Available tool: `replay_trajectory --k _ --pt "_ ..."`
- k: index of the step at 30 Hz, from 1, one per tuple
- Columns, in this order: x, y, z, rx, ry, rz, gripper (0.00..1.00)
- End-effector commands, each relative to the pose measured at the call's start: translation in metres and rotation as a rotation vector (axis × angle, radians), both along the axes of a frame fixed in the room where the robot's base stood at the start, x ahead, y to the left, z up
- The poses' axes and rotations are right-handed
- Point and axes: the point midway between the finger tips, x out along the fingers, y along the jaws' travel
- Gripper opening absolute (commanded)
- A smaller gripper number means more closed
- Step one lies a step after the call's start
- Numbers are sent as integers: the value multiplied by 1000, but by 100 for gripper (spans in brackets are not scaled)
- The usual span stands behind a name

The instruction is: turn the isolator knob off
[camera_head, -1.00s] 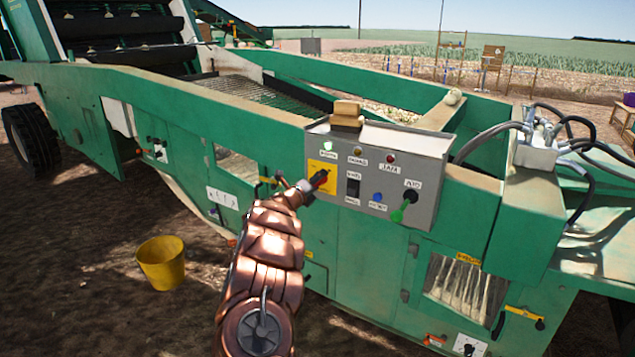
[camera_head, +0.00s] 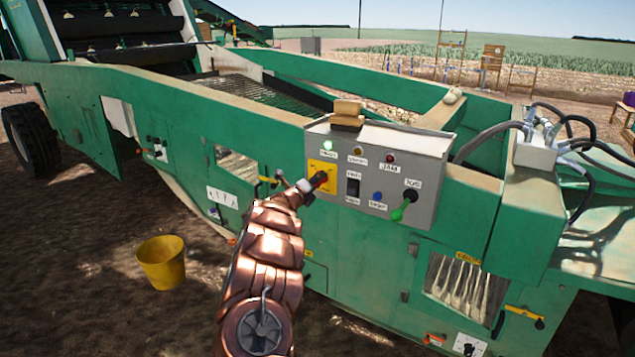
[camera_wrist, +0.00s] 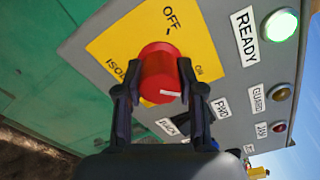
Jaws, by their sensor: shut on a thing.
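The red isolator knob (camera_wrist: 160,75) sits on a yellow plate (camera_wrist: 129,43) marked OFF and ON, on the grey control box (camera_head: 421,175). My gripper (camera_wrist: 157,93) is shut on the knob, with one dark finger on each side of it. A short white mark shows on the knob's near side; I cannot tell clearly which label the knob points to. In the head view my gripper (camera_head: 312,187) reaches the yellow plate from the lower left and partly hides the knob (camera_head: 320,179). The READY lamp (camera_wrist: 280,24) glows green.
A tan block (camera_head: 347,113) lies on top. A yellow bucket (camera_head: 162,262) stands on the soil at the left.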

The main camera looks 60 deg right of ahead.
Motion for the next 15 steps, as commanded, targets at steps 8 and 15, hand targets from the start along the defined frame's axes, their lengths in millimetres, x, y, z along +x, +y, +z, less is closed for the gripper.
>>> replay_trajectory --k 8,15 --pt "0 0 1 -4 84 0 3" --pt "0 0 1 -10 267 0 3"
